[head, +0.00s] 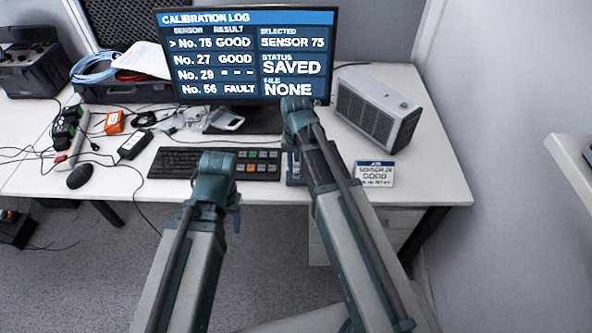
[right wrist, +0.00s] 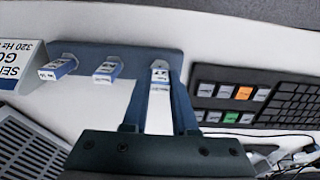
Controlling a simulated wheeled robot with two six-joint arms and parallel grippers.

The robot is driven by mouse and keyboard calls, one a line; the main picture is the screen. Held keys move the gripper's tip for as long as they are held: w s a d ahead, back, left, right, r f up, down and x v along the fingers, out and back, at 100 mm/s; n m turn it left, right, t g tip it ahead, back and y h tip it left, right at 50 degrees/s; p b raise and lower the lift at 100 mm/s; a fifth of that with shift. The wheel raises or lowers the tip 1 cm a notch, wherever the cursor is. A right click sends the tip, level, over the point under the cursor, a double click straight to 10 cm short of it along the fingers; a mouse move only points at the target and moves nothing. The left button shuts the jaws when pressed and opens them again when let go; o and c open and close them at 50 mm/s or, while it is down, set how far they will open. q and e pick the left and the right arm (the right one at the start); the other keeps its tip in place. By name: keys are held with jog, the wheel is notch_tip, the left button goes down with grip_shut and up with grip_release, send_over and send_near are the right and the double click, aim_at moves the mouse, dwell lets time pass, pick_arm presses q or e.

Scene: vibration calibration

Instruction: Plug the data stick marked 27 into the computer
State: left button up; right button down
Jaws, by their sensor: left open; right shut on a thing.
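In the right wrist view my right gripper (right wrist: 160,88) is shut on a white data stick (right wrist: 160,102) with a blue end. Its label is too small to read. In the head view my right arm hides most of this strip (head: 290,170). My left gripper (head: 236,216) is open and empty over the desk's front edge, mostly hidden by its wrist. The grey grilled case (head: 378,110), apparently the computer, stands right of the monitor (head: 245,55).
A keyboard (head: 170,162) lies left of the strip. A small sign reading GOOD (head: 375,173) stands to its right. A mouse (head: 80,176), an orange box (head: 114,122) and cables clutter the left of the desk. The desk's front right (head: 435,185) is clear.

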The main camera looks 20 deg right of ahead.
aim_at(297, 164)
jog(key=shift+r, duration=0.3)
dwell(0.6)
jog(key=shift+r+p, duration=1.75)
jog(key=shift+p, duration=0.3)
jog(key=w+d+r+n+p, duration=0.2)
jog(key=w+d+r+p, duration=0.2)
jog(key=d, duration=0.7)
jog(key=w+d+r+n+p, duration=0.3)
jog(key=w+d+r+p, duration=0.2)
jog(key=d, duration=0.6)
jog(key=w+d+r+n+p, duration=0.2)
jog(key=w+d+r+p, duration=0.2)
jog(key=d, duration=0.8)
jog(key=shift+w+r+n+p, duration=0.2)
jog(key=shift+r+n+p, duration=0.2)
jog(key=shift+r+p, duration=0.55)
jog(key=shift+d+f, duration=0.2)
jog(key=shift+d, duration=0.05)
notch_tip(297, 164, down, 3)
jog(key=b, duration=0.3)
jog(key=shift+a, duration=0.1)
jog(key=shift+f+b, duration=0.55)
jog(key=shift+b, duration=0.2)
